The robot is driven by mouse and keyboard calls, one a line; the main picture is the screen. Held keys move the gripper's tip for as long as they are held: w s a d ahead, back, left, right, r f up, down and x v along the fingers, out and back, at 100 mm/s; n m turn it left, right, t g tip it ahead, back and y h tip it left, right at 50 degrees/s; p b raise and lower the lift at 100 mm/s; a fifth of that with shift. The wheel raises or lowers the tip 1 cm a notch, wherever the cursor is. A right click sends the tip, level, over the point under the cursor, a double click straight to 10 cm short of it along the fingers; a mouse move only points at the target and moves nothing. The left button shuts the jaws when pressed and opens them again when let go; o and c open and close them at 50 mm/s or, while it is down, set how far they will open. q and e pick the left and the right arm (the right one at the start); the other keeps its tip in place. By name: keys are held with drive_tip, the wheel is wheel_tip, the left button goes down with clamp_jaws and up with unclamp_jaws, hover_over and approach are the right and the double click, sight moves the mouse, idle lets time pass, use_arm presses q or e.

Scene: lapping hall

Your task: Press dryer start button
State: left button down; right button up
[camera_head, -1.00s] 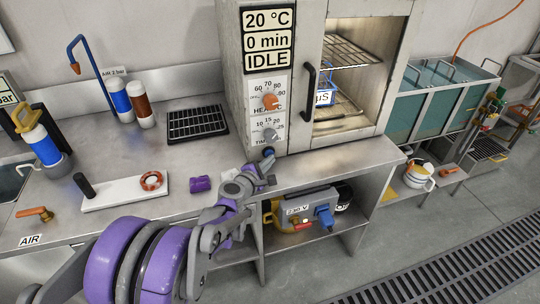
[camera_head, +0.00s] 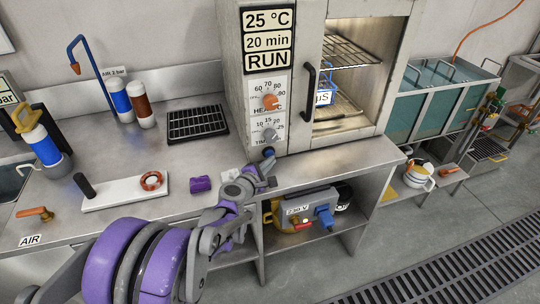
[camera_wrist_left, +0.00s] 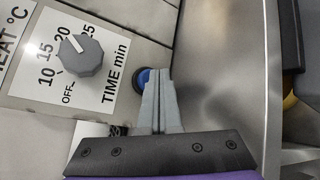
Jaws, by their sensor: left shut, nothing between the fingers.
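The dryer (camera_head: 236,60) stands on the steel bench with its display (camera_head: 268,41) reading 25 °C, 20 min, RUN. Below the display are the orange heat knob (camera_head: 270,101) and the grey time knob (camera_head: 270,134). The blue start button (camera_head: 268,152) sits at the bottom of the panel. In the left wrist view the button (camera_wrist_left: 143,77) shows just beside my fingertips, partly hidden by them. My left gripper (camera_head: 266,168) is shut and empty, its tips at the button; it also shows in the left wrist view (camera_wrist_left: 158,78). Whether the tips touch it is unclear.
A dark rack (camera_head: 198,122), a purple piece (camera_head: 201,184) and a white board (camera_head: 125,191) lie on the bench. The dryer's handle (camera_head: 309,92) is right of the panel. A grey 230 V box (camera_head: 303,208) is on the shelf below.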

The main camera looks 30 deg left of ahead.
use_arm(q)
drive_tip(key=shift+s+d, duration=0.25)
drive_tip(key=shift+d, duration=0.05)
drive_tip(key=shift+d, duration=0.1)
drive_tip(key=shift+s+d, duration=1.65)
drive_tip(key=shift+d, duration=0.15)
